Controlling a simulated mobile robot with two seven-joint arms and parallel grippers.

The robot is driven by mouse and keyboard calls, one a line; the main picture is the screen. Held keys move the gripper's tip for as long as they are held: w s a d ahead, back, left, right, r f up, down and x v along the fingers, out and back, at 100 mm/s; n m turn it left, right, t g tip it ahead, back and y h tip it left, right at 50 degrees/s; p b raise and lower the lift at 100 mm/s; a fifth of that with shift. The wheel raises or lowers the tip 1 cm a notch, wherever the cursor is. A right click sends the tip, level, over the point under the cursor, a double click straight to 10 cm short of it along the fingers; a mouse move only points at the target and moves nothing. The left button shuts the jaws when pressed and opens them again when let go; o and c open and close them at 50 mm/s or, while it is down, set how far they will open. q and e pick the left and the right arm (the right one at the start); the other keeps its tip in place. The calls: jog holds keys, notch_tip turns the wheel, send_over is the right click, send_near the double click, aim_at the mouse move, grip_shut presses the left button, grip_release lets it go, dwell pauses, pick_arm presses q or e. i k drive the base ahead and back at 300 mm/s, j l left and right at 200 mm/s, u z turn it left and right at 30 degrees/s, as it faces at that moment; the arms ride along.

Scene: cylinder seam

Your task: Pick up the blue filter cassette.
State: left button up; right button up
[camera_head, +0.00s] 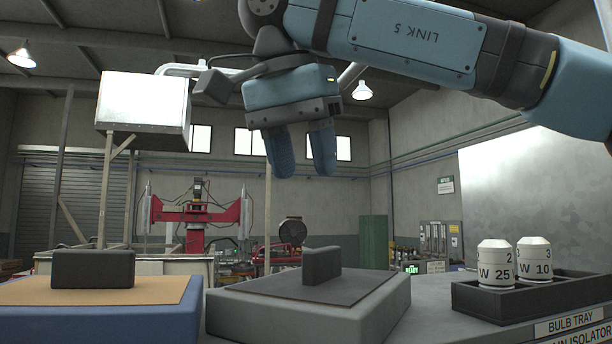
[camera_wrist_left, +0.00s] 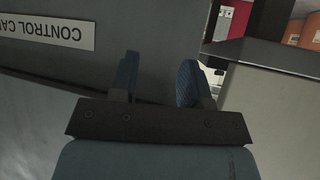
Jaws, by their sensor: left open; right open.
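The blue filter cassette (camera_head: 110,325) is at the lower left of the head view, cut off by the frame's edge. It has a tan top and an upright dark block-like handle (camera_head: 92,269) on it. My right gripper (camera_head: 303,162) hangs high in the head view, fingers down, open and empty, well above and to the right of the cassette. My left gripper (camera_wrist_left: 158,78) shows only in the left wrist view, with its fingers apart and nothing seen between them. The cassette is not recognisable in that view.
A similar grey cassette (camera_head: 300,315) with a dark handle (camera_head: 321,265) stands right of the blue one, a narrow gap between. Farther right, a dark bulb tray (camera_head: 480,308) holds two white cylinders (camera_head: 496,265). A "CONTROL CA..." label (camera_wrist_left: 45,31) shows on a grey surface in the left wrist view.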

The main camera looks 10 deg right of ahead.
aim_at(89, 296)
jog(key=k, duration=1)
